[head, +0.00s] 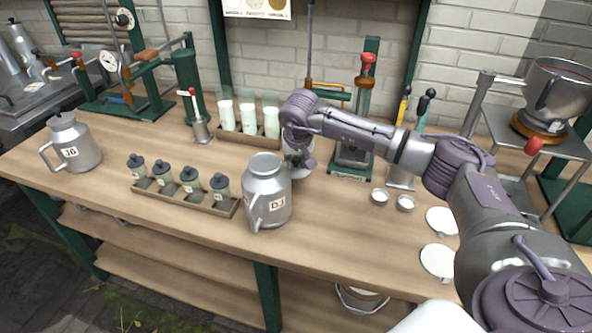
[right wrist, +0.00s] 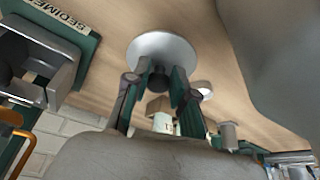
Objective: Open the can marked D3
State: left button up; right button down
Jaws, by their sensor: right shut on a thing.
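The can marked D3 (head: 257,188) is a grey metal can with a handle and a pale label. It stands upright near the table's front edge. Its top shows as a smooth grey oval; I cannot tell whether that is a cover or the opening. My right gripper (head: 297,156) is just behind and right of the can. In the right wrist view, the gripper (right wrist: 154,88) is shut on the dark knob of a round pale lid (right wrist: 150,46), with wood behind the lid. I cannot tell whether the lid touches the table. My left gripper is out of view.
A can marked J6 (head: 78,146) stands at the left. A tray (head: 185,203) of small dark-capped jars lies left of D3. White cylinders (head: 249,118) stand in a rack behind. Small cups (head: 380,197) and white discs (head: 441,221) are at the right. Bare table lies in front of the cups.

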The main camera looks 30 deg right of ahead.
aim_at(297, 170)
notch_tip(297, 170, down, 4)
jog(key=shift+p, duration=0.4)
jog(key=shift+f, duration=0.15)
jog(key=c, duration=1)
grip_release()
jog(key=shift+o, duration=0.2)
